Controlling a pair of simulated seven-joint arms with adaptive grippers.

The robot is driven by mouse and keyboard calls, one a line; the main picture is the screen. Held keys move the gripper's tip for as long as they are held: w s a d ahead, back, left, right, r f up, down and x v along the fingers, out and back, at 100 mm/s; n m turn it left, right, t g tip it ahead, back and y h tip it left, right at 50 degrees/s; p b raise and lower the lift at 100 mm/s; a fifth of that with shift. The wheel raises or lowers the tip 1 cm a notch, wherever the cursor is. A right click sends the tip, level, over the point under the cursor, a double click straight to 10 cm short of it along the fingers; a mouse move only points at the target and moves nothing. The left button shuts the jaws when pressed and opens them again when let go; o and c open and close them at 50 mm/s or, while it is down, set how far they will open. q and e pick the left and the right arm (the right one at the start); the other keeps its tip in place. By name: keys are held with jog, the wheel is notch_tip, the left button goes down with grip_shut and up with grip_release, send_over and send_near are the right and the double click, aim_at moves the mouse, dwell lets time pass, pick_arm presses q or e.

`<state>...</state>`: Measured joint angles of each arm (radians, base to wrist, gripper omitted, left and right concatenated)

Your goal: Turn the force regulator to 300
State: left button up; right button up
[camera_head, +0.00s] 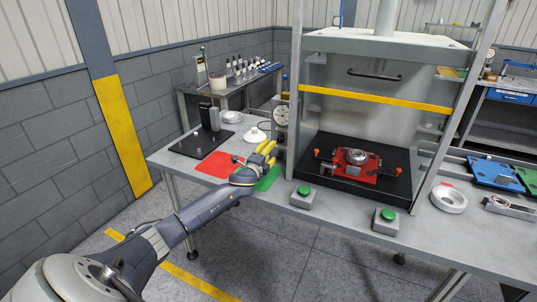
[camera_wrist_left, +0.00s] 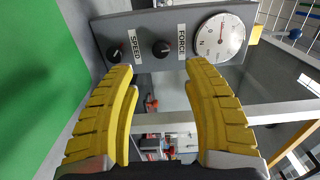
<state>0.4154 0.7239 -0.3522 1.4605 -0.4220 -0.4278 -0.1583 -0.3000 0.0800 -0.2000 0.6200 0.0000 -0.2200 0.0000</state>
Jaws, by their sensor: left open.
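The force regulator is a black knob (camera_wrist_left: 161,49) on a grey control panel (camera_wrist_left: 190,20), seen in the left wrist view beside the FORCE label (camera_wrist_left: 181,43). A second black knob (camera_wrist_left: 114,54) sits beside the SPEED label (camera_wrist_left: 135,47). A round white gauge (camera_wrist_left: 222,38) is on the same panel; its reading is too small to tell. The gauge also shows in the head view (camera_head: 281,116) on the press's left side. My left gripper (camera_head: 270,147) has yellow fingers, open and empty; in the wrist view its fingertips (camera_wrist_left: 157,68) stand on either side of the force knob, apparently short of it.
A press frame with a yellow bar (camera_head: 375,98) stands right of my gripper, over a red fixture (camera_head: 359,165). Two green-button boxes (camera_head: 304,197) (camera_head: 385,221) sit at the table's front. Red (camera_head: 218,166) and green (camera_head: 267,180) mats lie near my arm.

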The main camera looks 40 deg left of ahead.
aim_at(280, 140)
pick_arm(q)
jog(key=shift+s+d, duration=0.1)
jog(key=shift+s, duration=0.5)
jog(key=shift+f, duration=0.25)
jog(key=shift+s+d+f+n, duration=0.3)
jog(key=shift+f, duration=0.25)
jog(key=shift+s+d+f+n, duration=0.3)
jog(key=shift+f, duration=0.2)
jog(key=n, duration=0.1)
jog(key=s+n, duration=0.1)
jog(key=n, duration=0.3)
jog(key=shift+s+d+f+g, duration=0.1)
jog(key=shift+s+d+g, duration=0.2)
jog(key=shift+s, duration=0.1)
notch_tip(280, 140, up, 3)
jog(key=s+a+n, duration=0.1)
jog(key=s+n, duration=0.2)
jog(key=n, duration=0.7)
jog(key=shift+n, duration=0.9)
jog(key=w, duration=0.6)
jog(key=w+a, duration=0.1)
jog(key=w, duration=0.4)
jog(key=w+a, duration=0.1)
jog(key=w, duration=0.5)
jog(key=shift+w+a, duration=0.25)
jog(key=shift+w, duration=0.1)
